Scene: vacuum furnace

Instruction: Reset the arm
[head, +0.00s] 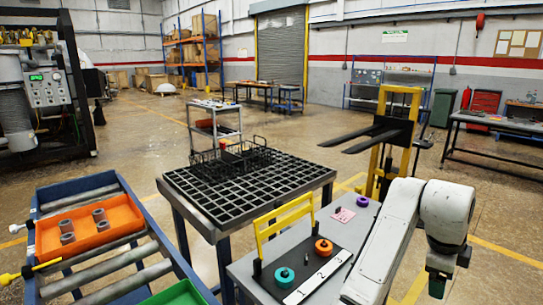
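My arm (385,245) rises at the right of the head view, over the right side of a grey bench. It bends at the top right, and its end hangs down with my gripper (437,285) at the lower right, past the bench's right side. The gripper looks dark with a green part. Its fingers are too small and dark to show whether they are open or shut. I see nothing clearly held in it.
The grey bench (247,268) bears a teal disc (284,278), an orange disc (323,247), a numbered strip (318,274) and a yellow frame (284,224). A black grid table (190,183), a roller cart with an orange tray (117,216) and a yellow lifter (397,105) stand around.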

